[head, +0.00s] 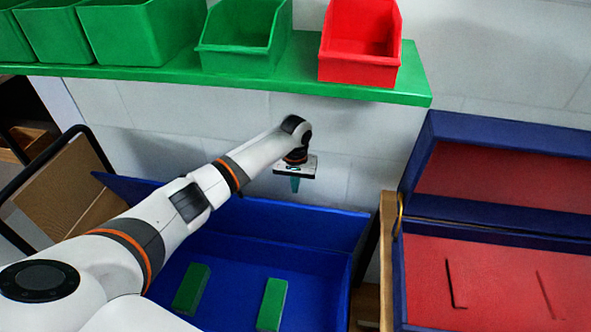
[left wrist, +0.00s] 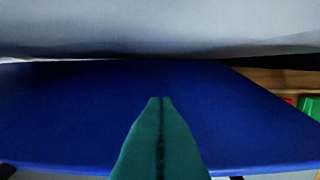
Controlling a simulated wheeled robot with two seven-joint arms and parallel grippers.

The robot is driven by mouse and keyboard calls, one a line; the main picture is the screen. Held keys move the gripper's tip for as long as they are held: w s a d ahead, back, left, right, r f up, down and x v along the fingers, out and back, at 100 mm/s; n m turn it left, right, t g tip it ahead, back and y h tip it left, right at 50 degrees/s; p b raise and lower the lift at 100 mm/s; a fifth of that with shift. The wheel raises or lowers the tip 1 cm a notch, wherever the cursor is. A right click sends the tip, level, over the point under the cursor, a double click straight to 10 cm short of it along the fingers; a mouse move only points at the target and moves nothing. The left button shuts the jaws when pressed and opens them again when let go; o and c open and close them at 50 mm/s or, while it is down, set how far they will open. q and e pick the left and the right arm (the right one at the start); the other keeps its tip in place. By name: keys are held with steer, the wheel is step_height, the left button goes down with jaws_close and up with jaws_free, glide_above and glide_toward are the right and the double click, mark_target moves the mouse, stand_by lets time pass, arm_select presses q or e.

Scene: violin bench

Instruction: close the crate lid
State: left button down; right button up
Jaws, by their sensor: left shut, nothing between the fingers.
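The blue crate (head: 262,257) stands open in the lower middle of the head view. Its blue lid (head: 335,222) is raised along the crate's far side, in front of the wall. My left gripper (head: 295,188) is shut and empty, its green fingers pointing down just above the lid's upper edge. In the left wrist view the shut fingers (left wrist: 160,105) lie across the broad blue lid (left wrist: 75,115). I cannot tell whether they touch it. My right gripper is not in view.
Two green blocks (head: 191,289) (head: 272,305) lie in the crate. A green shelf (head: 300,77) with green bins (head: 240,45) and a red bin (head: 360,50) hangs above the arm. An open blue case with red lining (head: 500,270) stands on the right.

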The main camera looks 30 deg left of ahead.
arm_select(q)
steer(key=s, duration=0.3)
steer(key=shift+d+p, duration=0.35)
steer(key=shift+d+f, duration=0.1)
steer(key=shift+f, duration=0.1)
steer(key=shift+s, duration=0.1)
